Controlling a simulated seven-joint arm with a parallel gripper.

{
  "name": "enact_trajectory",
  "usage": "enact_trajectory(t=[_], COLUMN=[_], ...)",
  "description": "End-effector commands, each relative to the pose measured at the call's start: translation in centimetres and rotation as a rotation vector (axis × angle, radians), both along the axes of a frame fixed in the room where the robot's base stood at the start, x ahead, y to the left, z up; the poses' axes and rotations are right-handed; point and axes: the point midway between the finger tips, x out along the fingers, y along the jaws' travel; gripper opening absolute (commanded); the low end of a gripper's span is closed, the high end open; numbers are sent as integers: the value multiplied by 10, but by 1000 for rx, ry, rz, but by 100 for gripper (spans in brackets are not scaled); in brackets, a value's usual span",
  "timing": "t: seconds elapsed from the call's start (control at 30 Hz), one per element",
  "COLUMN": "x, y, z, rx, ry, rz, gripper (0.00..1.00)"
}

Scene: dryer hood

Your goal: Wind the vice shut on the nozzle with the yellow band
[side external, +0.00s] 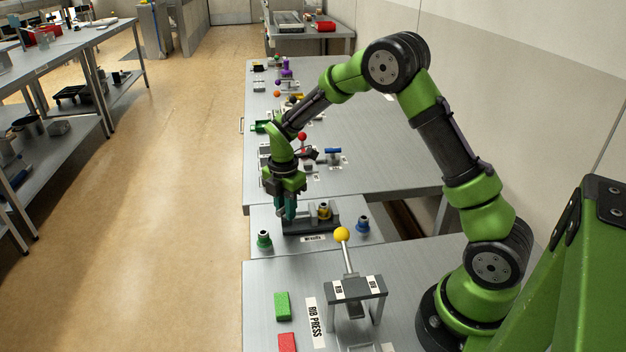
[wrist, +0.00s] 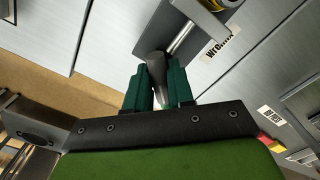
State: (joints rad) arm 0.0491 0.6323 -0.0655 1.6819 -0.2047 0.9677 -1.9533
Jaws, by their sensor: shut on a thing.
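The vice (side external: 312,224) is a dark block on a grey plate in the middle of the side view. The nozzle with the yellow band (side external: 324,211) stands upright at the vice; I cannot tell how far its jaws are apart. My gripper (side external: 289,213) points down at the vice's left end. In the wrist view my gripper (wrist: 157,75) has its two teal fingers shut on a dark handle (wrist: 154,62) at the end of a metal rod (wrist: 182,36) that runs to the vice. The side view hides the handle behind the fingers.
A green-banded nozzle (side external: 264,240) stands in front left of the vice, and a blue one (side external: 362,225) to its right. A rib press (side external: 355,288) with a yellow-knobbed lever (side external: 342,235) stands nearer the camera. Green (side external: 282,306) and red (side external: 287,342) blocks lie beside it.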

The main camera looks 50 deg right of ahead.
Motion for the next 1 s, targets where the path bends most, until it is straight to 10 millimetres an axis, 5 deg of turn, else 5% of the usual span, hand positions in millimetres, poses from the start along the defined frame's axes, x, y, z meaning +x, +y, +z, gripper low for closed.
enact_trajectory(t=[0.7,1.0], x=[0,0], y=[0,0], z=[-1,-3], rx=[1,2], ry=[1,1], rz=[-369,-335], gripper=[0,0])
